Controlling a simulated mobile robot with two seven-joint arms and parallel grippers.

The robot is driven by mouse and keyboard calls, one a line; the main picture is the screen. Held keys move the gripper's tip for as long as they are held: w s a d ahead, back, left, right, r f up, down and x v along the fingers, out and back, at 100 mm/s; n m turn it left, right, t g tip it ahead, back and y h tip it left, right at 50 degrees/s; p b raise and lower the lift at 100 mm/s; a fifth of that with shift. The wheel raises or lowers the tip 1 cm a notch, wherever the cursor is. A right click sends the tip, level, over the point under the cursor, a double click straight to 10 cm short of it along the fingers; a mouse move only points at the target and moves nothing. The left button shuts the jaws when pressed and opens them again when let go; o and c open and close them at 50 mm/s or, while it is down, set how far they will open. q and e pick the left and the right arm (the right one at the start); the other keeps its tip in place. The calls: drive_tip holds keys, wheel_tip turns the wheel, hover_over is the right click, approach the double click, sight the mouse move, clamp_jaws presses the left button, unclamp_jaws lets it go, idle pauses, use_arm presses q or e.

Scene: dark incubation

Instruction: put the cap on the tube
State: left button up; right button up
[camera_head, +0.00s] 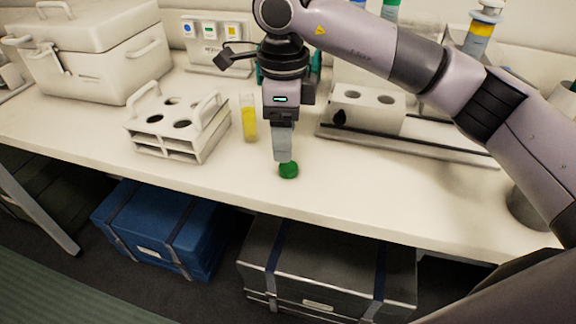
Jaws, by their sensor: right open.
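A clear tube (249,119) with yellow liquid stands upright on the white bench, with no cap on its top. A green cap (288,170) is at the bench's front part, to the right of the tube. My right gripper (284,158) points down directly above the cap, its fingertips at or just over it. It is open; the view does not show clearly whether the fingers touch the cap. My left gripper is not in view.
A white rack (163,139) with round holes and handles stands left of the tube. Behind my gripper is a white block with holes (367,111) on a rail base. A lidded white box (98,62) stands at the back left. Bench front is clear around the cap.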

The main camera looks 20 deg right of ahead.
sight(287, 166)
drive_tip(key=shift+f, duration=0.45)
drive_tip(key=shift+d+f+p, duration=0.2)
drive_tip(key=shift+f+p, duration=0.2)
drive_tip(key=shift+f, duration=2.25)
drive_tip(key=c, duration=1.1)
